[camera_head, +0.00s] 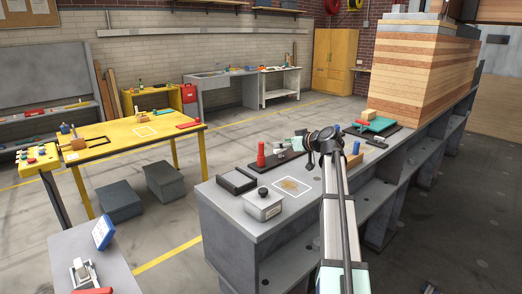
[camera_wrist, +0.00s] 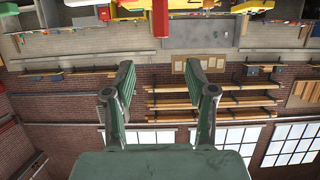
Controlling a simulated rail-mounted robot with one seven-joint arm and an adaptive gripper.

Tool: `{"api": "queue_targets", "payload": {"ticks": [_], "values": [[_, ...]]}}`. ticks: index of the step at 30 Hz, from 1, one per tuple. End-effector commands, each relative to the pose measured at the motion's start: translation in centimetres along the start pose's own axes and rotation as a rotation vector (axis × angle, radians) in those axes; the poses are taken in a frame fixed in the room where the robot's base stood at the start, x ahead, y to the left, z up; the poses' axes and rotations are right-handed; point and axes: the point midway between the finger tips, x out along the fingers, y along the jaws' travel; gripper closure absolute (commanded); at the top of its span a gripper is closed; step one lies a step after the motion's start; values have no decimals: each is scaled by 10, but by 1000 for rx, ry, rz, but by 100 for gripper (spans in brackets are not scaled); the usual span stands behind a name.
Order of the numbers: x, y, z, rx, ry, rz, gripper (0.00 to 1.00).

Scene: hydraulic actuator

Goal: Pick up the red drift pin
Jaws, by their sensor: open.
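A red upright pin (camera_head: 261,153), which looks like the red drift pin, stands at the left end of a dark tray on the grey bench. In the wrist view, which looks upside down, a red upright shape (camera_wrist: 160,18) shows at the top edge, centred between my fingers and beyond their tips; it is likely the same pin, cut off by the frame. My gripper (camera_wrist: 167,72) is open, with nothing between its green fingers. In the head view my gripper (camera_head: 296,143) is small and partly hidden by my arm, just right of the pin.
A grey box with a black knob (camera_head: 263,205) and a dark open tray (camera_head: 236,181) sit nearer on the bench. A white-outlined square (camera_head: 292,188) lies beside them. A teal part (camera_head: 377,125) and wooden block stack (camera_head: 425,75) stand right. A yellow table (camera_head: 110,149) is at left.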

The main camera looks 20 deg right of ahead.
Motion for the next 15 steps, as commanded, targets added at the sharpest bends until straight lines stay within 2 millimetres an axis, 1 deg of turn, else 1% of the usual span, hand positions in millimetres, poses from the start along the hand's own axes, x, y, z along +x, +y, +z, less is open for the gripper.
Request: {"api": "queue_targets", "payload": {"ticks": [1, 3, 9, 12, 15], "values": [[11, 1, -4, 1, -2, -2, 44], [26, 1, -4, 0, -1, -2, 44], [63, 1, -4, 0, -2, -2, 44], [77, 1, -3, 0, -1, 0, 44], [85, 0, -2, -1, -1, 0, 44]]}}
